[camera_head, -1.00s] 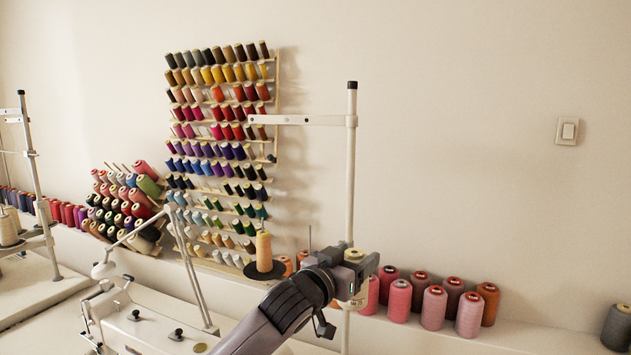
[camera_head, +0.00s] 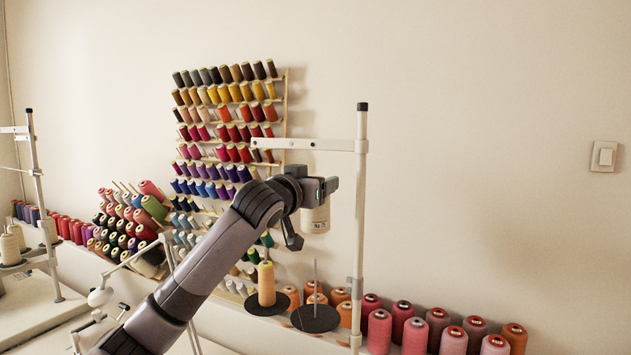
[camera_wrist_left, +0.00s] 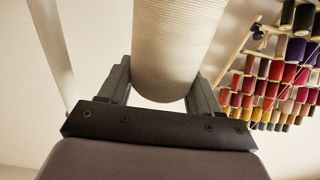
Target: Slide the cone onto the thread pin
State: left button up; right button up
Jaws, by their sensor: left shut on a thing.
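My left gripper (camera_head: 322,187) is shut on a cream thread cone (camera_head: 316,219) and holds it upright in the air, left of the white stand pole. The cone also fills the space between the fingers in the left wrist view (camera_wrist_left: 178,45). The bare thread pin (camera_head: 315,272) rises from a dark round disc (camera_head: 316,318) below the held cone, apart from it. Beside it, a second disc (camera_head: 266,305) carries an orange-tan cone (camera_head: 266,282). My right gripper is not in view.
The white vertical pole (camera_head: 360,215) stands just right of the held cone, with a crossarm (camera_head: 305,144) above it. Several red, pink and orange spools (camera_head: 411,335) line the ledge. A rack of coloured spools (camera_head: 225,120) hangs on the wall behind.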

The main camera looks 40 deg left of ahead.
aim_at(309, 222)
pick_arm(q)
notch_tip(309, 222, down, 4)
jog(key=shift+f, duration=0.1)
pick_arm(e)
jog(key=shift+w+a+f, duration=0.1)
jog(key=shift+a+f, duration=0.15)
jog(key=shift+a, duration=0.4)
pick_arm(q)
jog(key=shift+f+b, duration=1.35)
jog(key=shift+f, duration=0.3)
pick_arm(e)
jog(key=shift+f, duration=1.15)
